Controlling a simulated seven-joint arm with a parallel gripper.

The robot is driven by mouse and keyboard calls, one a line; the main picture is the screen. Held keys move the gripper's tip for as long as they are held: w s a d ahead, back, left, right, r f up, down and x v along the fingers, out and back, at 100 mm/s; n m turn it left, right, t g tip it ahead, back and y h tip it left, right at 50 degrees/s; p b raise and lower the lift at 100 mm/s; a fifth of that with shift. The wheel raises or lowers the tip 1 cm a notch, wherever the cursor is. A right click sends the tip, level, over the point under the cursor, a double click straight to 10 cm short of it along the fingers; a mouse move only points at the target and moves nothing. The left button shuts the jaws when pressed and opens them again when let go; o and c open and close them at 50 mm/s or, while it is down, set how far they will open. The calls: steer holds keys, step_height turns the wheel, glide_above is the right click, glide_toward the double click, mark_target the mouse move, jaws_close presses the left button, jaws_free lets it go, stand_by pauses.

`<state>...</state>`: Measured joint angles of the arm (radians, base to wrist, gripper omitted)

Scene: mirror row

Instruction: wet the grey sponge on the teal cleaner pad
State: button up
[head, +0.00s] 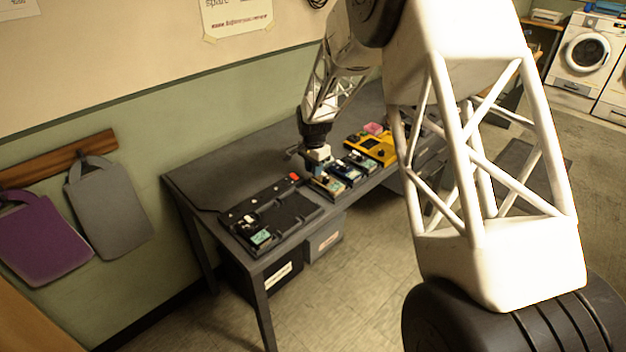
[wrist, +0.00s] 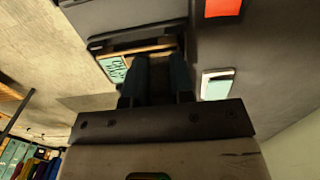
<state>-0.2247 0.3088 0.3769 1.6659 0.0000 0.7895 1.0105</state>
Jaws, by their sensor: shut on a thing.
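My gripper (head: 318,172) is low over the dark bench, at the near end of a row of small trays. In the wrist view its two dark fingers (wrist: 158,80) are close together. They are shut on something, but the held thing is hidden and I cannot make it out. I cannot pick out the grey sponge in either view. A pale teal pad with a white rim (wrist: 217,85) lies right of the fingers in the wrist view, apart from them. I cannot tell for sure whether it is the cleaner pad.
A black tray (head: 290,228) with a teal-faced item (head: 261,237) lies left of my gripper. A red block (head: 294,177) is near its far corner. Small trays (head: 327,187) and a yellow tray (head: 384,153) stand to the right, near a pink item (head: 373,128). Bare bench (head: 225,170) lies behind.

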steer(key=w+r, duration=0.1)
steer(key=w, duration=0.4)
steer(key=w+d+r, duration=0.1)
steer(key=w, duration=0.4)
steer(key=w+d+r, duration=0.1)
steer(key=w, duration=0.4)
steer(key=shift+d, duration=0.25)
steer(key=shift+f, duration=0.1)
steer(key=shift+f, duration=2.85)
steer(key=shift+f, duration=0.95)
stand_by(0.9)
steer(key=shift+r, duration=3.55)
